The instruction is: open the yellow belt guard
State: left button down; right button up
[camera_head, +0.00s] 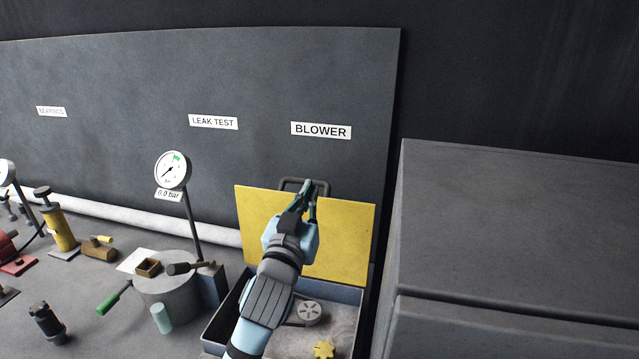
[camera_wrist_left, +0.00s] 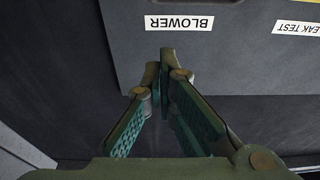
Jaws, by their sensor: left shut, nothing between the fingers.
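The yellow belt guard (camera_head: 345,232) stands raised, close to upright, at the back of an open grey box (camera_head: 230,316) under the BLOWER label. A dark handle (camera_head: 290,182) shows at its top edge. My left gripper (camera_head: 309,188) is in front of the guard's upper edge, beside the handle; whether they touch is unclear. Its fingers are shut with nothing between them, also in the left wrist view (camera_wrist_left: 165,60). My left arm hides part of the guard and box. Inside the box are a grey pulley wheel (camera_head: 309,312) and a yellow star-shaped knob (camera_head: 324,349). My right gripper is out of view.
A big grey cabinet (camera_head: 510,240) stands close on the right. A dark panel (camera_head: 270,85) rises behind. To the left are a round grey block (camera_head: 166,299), a pressure gauge (camera_head: 173,170), a green-handled tool (camera_head: 110,302) and a yellow pump (camera_head: 60,230).

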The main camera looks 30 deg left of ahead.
pick_arm(q)
jog(key=w+a+f, duration=0.1)
jog(key=w, duration=0.6)
jog(key=shift+w+a+f, duration=0.2)
jog(key=shift+a+f, duration=0.15)
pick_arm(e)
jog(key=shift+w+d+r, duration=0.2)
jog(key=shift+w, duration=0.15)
pick_arm(q)
jog(key=shift+w, duration=0.1)
jog(key=w, duration=0.1)
jog(key=w+b, duration=0.1)
jog(key=w, duration=0.1)
jog(key=w+a+b, duration=0.1)
jog(key=shift+w+a+f, duration=0.1)
jog(key=shift+w+f, duration=0.15)
jog(key=shift+f, duration=0.05)
jog(key=shift+w, duration=0.25)
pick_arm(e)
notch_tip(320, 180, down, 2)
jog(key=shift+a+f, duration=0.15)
